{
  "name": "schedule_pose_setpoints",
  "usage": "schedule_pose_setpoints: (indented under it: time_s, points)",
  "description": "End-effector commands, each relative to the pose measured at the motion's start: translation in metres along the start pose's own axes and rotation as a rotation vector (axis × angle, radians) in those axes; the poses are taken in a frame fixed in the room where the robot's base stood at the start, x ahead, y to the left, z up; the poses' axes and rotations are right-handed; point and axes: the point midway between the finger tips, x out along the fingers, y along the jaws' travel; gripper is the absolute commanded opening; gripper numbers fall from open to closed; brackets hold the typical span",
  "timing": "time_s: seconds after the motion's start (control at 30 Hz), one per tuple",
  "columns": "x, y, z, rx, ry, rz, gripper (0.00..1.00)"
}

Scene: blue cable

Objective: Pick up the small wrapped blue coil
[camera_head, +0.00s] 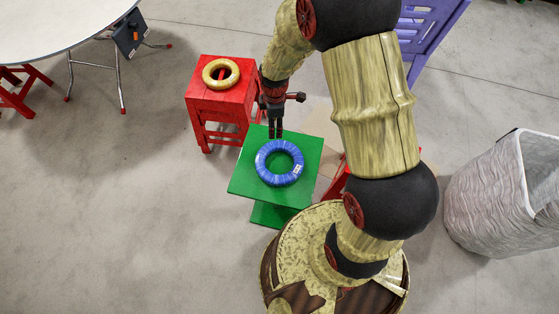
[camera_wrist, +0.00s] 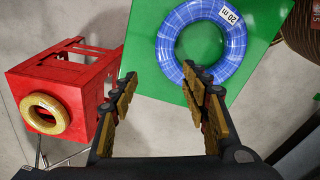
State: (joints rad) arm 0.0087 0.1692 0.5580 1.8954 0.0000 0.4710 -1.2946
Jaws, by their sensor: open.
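The wrapped blue coil (camera_head: 279,148) lies flat on top of a green stand (camera_head: 298,200) in the head view. It is a ring with a white label, and the wrist view shows the coil (camera_wrist: 176,68) with "20 m" on that label. My gripper (camera_head: 275,133) points down at the far edge of the green stand, by the coil's far rim. In the wrist view my gripper (camera_wrist: 158,82) is open with nothing between its fingers. Its right fingertip overlaps the near part of the ring in the picture; I cannot tell whether it touches.
A red stool (camera_head: 219,105) to the left holds a yellow coil (camera_head: 220,72). A white round table (camera_head: 50,25) stands at the upper left. A purple chair (camera_head: 430,35) is at the upper right, and a pale bin (camera_head: 490,195) is at the right. The floor at left is clear.

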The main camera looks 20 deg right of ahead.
Motion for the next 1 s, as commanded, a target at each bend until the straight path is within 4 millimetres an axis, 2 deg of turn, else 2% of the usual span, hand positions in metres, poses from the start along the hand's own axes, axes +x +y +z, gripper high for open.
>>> schedule_pose_setpoints:
  time_s: [0.03,0.1,0.2,0.43,0.67,0.9,1.0]
  points:
    - [0.017,-0.002,0.001,-0.038,-0.005,-0.018,0.46]
    - [0.034,-0.004,0.001,-0.085,-0.008,-0.032,0.46]
    - [0.049,-0.005,0.002,-0.128,-0.009,-0.043,0.46]
    - [0.075,-0.008,0.003,-0.149,-0.010,-0.049,0.46]
    - [0.092,-0.009,0.002,-0.148,-0.010,-0.049,0.46]
    - [0.127,-0.013,0.002,-0.147,-0.011,-0.049,0.46]
    - [0.134,-0.013,0.002,-0.147,-0.011,-0.046,0.46]
